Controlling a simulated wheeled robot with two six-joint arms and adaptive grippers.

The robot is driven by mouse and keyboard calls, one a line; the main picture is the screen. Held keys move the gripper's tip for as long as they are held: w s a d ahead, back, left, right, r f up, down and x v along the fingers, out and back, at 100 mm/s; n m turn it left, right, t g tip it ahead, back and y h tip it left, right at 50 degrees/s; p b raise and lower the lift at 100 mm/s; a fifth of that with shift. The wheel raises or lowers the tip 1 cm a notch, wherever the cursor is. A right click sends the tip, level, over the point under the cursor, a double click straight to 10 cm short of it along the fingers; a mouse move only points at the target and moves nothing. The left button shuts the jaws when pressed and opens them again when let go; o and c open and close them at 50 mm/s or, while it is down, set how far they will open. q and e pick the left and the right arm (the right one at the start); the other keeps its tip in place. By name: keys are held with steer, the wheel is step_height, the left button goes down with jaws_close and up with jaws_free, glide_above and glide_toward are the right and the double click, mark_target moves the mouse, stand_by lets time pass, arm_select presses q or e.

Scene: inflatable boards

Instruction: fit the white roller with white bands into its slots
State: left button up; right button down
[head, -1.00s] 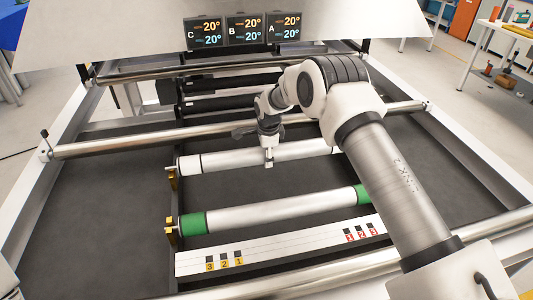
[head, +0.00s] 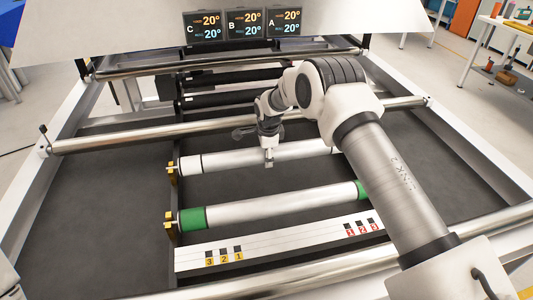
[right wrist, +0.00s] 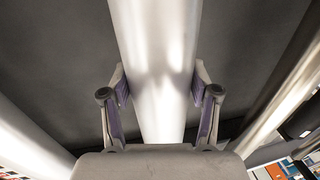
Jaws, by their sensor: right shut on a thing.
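The white roller (head: 230,160) with a white band at its left end lies across the frame in the head view, its left end at a yellow bracket (head: 172,167). My right gripper (head: 269,162) reaches down onto the middle of this roller. In the right wrist view the roller (right wrist: 155,55) runs between the two fingers of the right gripper (right wrist: 160,98), which is shut on it. The roller's right end is largely hidden behind my right arm, so its seating there cannot be told. My left gripper is not in view.
A roller with green bands (head: 270,207) lies nearer, parallel to it. A white strip with numbered yellow and red tags (head: 285,245) is in front. A bare metal bar (head: 150,138) crosses behind the white roller. Black rollers (head: 220,100) lie farther back.

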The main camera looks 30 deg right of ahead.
steer(key=shift+w+f, duration=0.1)
steer(key=shift+f, duration=0.35)
steer(key=shift+c, duration=1.7)
jaws_free()
steer(key=shift+o, duration=0.7)
steer(key=r, duration=0.4)
steer(key=s+r, duration=0.1)
steer(key=r, duration=0.3)
steer(key=s+r, duration=0.1)
steer(key=r, duration=0.3)
steer(key=shift+s+a, duration=0.25)
steer(key=shift+a, duration=0.1)
steer(key=shift+f, duration=0.1)
